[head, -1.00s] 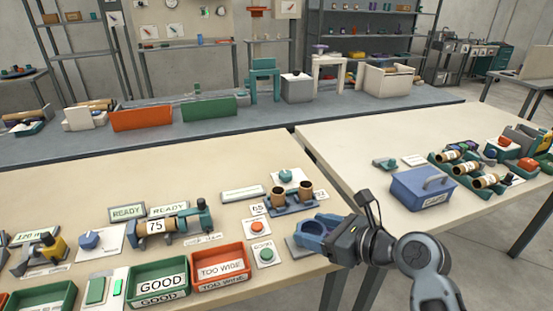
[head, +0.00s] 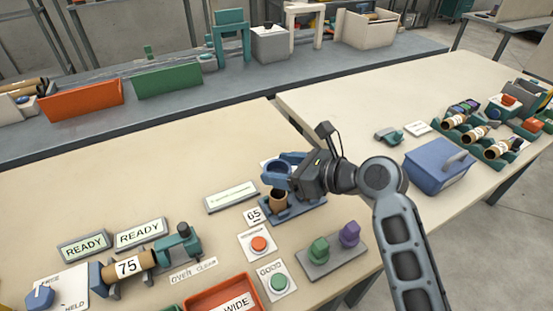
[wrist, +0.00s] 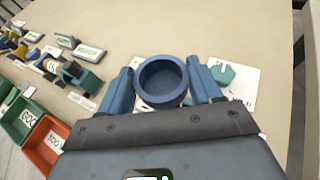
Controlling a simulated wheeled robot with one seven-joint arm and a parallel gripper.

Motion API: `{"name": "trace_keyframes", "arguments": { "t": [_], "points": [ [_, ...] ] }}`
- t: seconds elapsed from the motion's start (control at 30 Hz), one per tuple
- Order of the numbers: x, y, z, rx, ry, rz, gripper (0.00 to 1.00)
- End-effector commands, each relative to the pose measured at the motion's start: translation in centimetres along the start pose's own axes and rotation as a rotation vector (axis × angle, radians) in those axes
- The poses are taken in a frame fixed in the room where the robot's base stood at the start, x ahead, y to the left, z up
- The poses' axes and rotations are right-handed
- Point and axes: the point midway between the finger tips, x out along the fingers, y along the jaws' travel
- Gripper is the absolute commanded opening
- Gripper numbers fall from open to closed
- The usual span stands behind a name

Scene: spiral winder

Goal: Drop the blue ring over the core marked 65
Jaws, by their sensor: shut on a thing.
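My gripper (head: 283,166) is shut on the blue ring (head: 277,177), which also shows between the two blue fingers in the wrist view (wrist: 162,101). In the head view the ring appears level, at or just above the top of a brown core (head: 278,201). I cannot tell whether it touches or surrounds the core's top. The core stands upright in a blue holder (head: 306,217), beside the label 65 (head: 254,215). The holder's other core is hidden behind my gripper. In the wrist view the ring and gripper hide the cores.
A grey stand with a green knob (head: 318,250) and a purple knob (head: 349,234) sits in front of the holder. An orange button (head: 259,244) and a green button (head: 278,282) lie front left. A blue lidded box (head: 440,168) stands on the right table.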

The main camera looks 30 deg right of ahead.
Motion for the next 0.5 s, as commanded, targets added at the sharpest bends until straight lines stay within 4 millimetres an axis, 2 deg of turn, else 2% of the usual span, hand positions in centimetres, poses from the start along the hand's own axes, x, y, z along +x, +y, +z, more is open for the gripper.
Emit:
{"name": "trace_keyframes", "arguments": {
  "t": [0.5],
  "points": [
    [0.6,0.0,-1.4,0.000,0.000,-0.001,0.32]
  ]
}}
